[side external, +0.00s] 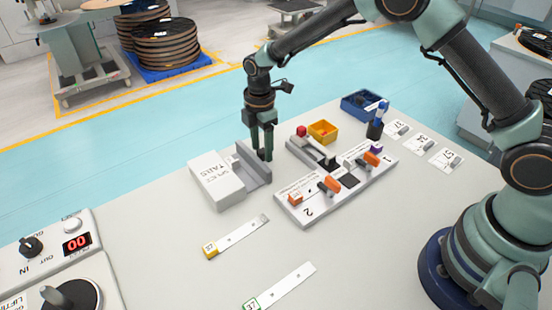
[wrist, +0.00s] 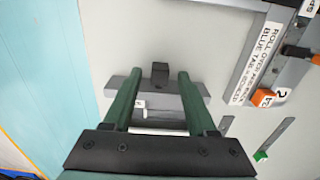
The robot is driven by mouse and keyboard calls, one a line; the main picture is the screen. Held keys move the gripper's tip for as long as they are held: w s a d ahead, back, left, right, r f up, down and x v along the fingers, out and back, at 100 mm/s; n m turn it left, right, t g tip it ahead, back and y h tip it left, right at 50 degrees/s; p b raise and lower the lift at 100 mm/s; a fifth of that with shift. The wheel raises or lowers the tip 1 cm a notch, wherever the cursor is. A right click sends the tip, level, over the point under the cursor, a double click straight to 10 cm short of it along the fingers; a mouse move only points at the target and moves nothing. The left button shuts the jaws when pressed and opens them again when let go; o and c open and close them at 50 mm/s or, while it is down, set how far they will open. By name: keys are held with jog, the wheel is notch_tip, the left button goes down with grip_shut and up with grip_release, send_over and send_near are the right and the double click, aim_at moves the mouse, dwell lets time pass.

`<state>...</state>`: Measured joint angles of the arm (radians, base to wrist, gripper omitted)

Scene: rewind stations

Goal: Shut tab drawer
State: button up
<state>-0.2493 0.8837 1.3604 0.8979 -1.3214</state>
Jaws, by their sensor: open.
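The white box marked as splice tabs (side external: 215,185) sits on the table in the side view. Its grey drawer (side external: 252,172) stands pulled out on the box's right side. In the wrist view the drawer's grey front (wrist: 193,88) and dark handle (wrist: 160,72) are visible, with a small white piece inside the drawer. My gripper (side external: 262,154) points down at the drawer's outer end. Its fingers (wrist: 160,76) are open, one on each side of the handle, with gaps visible between fingers and handle. The box is mostly hidden by my gripper in the wrist view.
A splice station with orange knobs (side external: 328,184) stands close right of the drawer. A yellow bin (side external: 323,131) and blue bin (side external: 362,104) are behind it. Strips (side external: 238,236) lie on the table in front, and a control panel (side external: 50,245) is at left.

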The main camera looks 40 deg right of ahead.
jog(key=shift+f, duration=0.35)
grip_shut()
dwell(1.2)
